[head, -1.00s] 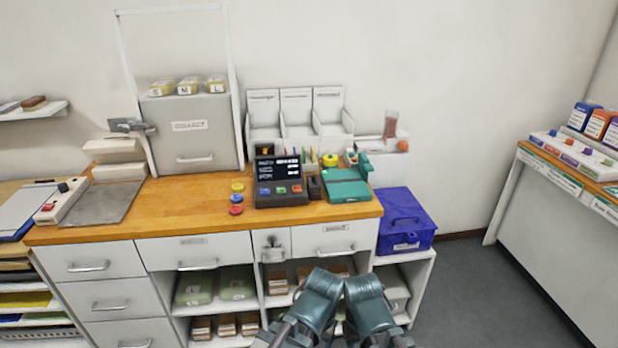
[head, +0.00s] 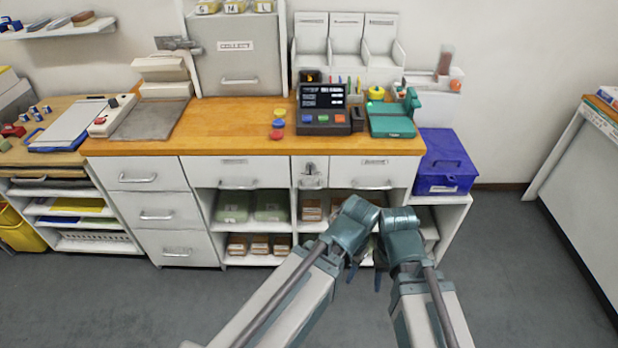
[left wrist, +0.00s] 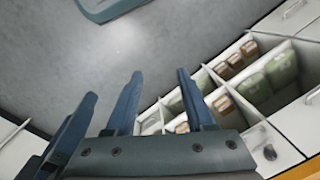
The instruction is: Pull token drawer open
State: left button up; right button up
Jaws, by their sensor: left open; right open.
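The counter front has a wide drawer (head: 236,172), a narrow drawer with a lock or key (head: 310,172) and a right-hand drawer (head: 372,173), all looking shut. Their labels are too small to read, so I cannot tell which is the token drawer. My left gripper (head: 354,274) and right gripper (head: 380,276) hang close together, in front of and below the right-hand drawer. In the left wrist view the left gripper (left wrist: 158,84) is open and empty, its fingers apart. The right gripper is open; its fingers are partly hidden in the head view.
Open shelves (head: 283,222) below hold packs and small boxes. A blue box (head: 445,165) stands right of the counter. A dark terminal (head: 323,118) and a green device (head: 390,120) stand on the wooden top (head: 220,130). The grey floor (head: 230,300) in front is clear.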

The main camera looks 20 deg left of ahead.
pick_arm(q)
jog(key=w+d+f+t+h+b, duration=0.1)
jog(key=w+f+b, duration=0.1)
jog(key=w+d+f+n+h+b, duration=0.1)
jog(key=w+f+b, duration=0.1)
jog(key=f+b, duration=0.1)
jog(key=w+d+f+t+b, duration=0.1)
jog(key=f+b, duration=0.1)
jog(key=shift+w+d+f+t+h+b, duration=0.3)
jog(key=shift+w+d+f+h+b, duration=0.05)
jog(key=shift+w+f+h, duration=0.05)
jog(key=c, duration=0.3)
jog(key=w+d+f+n+t+h+b, duration=0.3)
jog(key=w+f+n+t+h+b, duration=0.15)
jog(key=w+b, duration=0.6)
jog(key=n+t+y+b, duration=1.2)
jog(key=n+b, duration=0.8)
jog(key=b, duration=0.4)
send_near(310, 188)
jog(key=s, duration=0.1)
jog(key=s+f, duration=0.1)
jog(key=s+d, duration=0.1)
jog(key=shift+f, duration=0.15)
jog(key=shift+m, duration=0.25)
jog(key=p+x, duration=0.2)
jog(key=x, duration=1.1)
jog(key=shift+w+p, duration=0.35)
